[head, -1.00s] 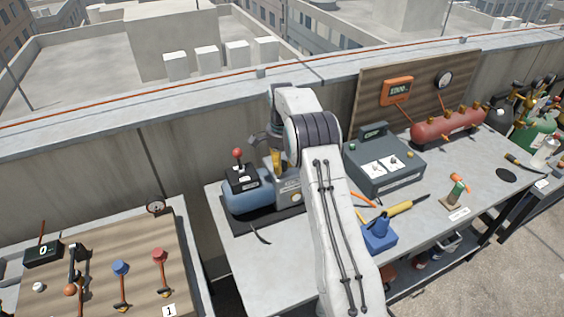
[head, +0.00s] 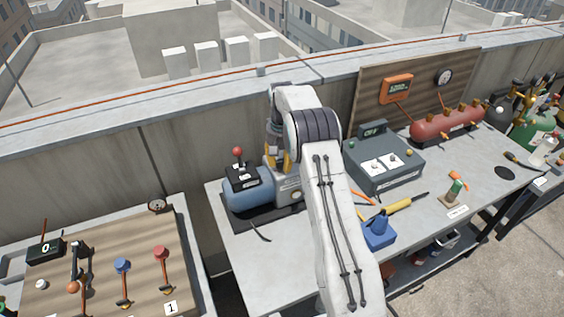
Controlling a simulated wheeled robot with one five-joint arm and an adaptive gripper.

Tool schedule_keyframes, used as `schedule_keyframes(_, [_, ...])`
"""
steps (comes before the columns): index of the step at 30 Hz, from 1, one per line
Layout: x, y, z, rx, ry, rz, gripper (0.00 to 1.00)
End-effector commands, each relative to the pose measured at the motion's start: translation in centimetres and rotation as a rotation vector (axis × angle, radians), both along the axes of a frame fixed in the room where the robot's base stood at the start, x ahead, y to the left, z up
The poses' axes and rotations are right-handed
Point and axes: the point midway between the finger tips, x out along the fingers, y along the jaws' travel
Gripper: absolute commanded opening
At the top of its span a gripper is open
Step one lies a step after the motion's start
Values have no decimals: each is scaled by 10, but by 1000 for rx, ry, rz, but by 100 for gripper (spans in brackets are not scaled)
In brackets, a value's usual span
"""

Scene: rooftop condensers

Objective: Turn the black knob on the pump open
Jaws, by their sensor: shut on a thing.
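The pump (head: 247,194) is a blue cylinder joined to a grey block. It stands on a black mat at the left end of the grey workbench. A red ball on a short stem rises from a black box on top of it. My gripper (head: 279,160) points down over the grey block of the pump, with its yellow fingers low at the block's top. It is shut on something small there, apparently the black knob. The knob itself is hidden by the fingers and my arm, so its angle cannot be told.
A dark grey control box (head: 383,163) and a blue tool (head: 379,232) stand to the right of my arm. A red tank (head: 447,124) and an orange meter (head: 396,89) are farther back. A wooden panel (head: 130,250) with levers is at left. The parapet wall runs close behind.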

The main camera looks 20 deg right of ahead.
Motion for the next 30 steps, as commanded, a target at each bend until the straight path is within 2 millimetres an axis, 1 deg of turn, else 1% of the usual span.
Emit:
schedule_keyframes(1, [-4, 2, -5, 4, 16, 29, 0])
schedule_keyframes(10, [-4, 2, -5, 5, 18, 141, 0])
schedule_keyframes(27, [-5, 1, -6, 6, 20, 169, 0])
schedule_keyframes(28, [-5, 1, -6, 6, 20, 169, 34])
schedule_keyframes(30, [-4, 1, -5, 5, 18, 168, 40])
